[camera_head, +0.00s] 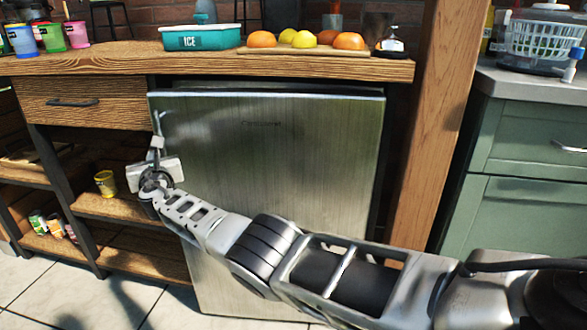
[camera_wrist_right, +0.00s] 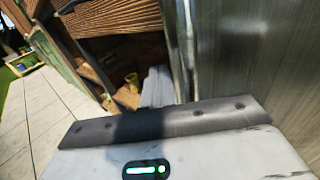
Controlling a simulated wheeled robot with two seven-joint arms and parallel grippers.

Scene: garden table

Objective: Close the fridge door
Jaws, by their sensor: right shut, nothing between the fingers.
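The fridge door (camera_head: 285,150) is a brushed steel panel under the wooden counter. Its left edge overlaps the end of the drawer front, and a dark gap shows above its top edge, so it looks slightly ajar. My right gripper (camera_head: 158,128) is shut and empty, at the door's left edge, with its fingers pointing up in the head view. I cannot tell if it touches the door. In the right wrist view the steel door (camera_wrist_right: 255,60) fills the right side, beside the gripper. My left gripper is out of view.
The wooden counter (camera_head: 110,62) holds a teal ice tray (camera_head: 202,38), fruit on a board and colored cups. A drawer (camera_head: 85,103) and open shelves with a yellow cup (camera_head: 105,183) stand left. A wooden post (camera_head: 437,120) and green cabinet (camera_head: 530,140) stand right.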

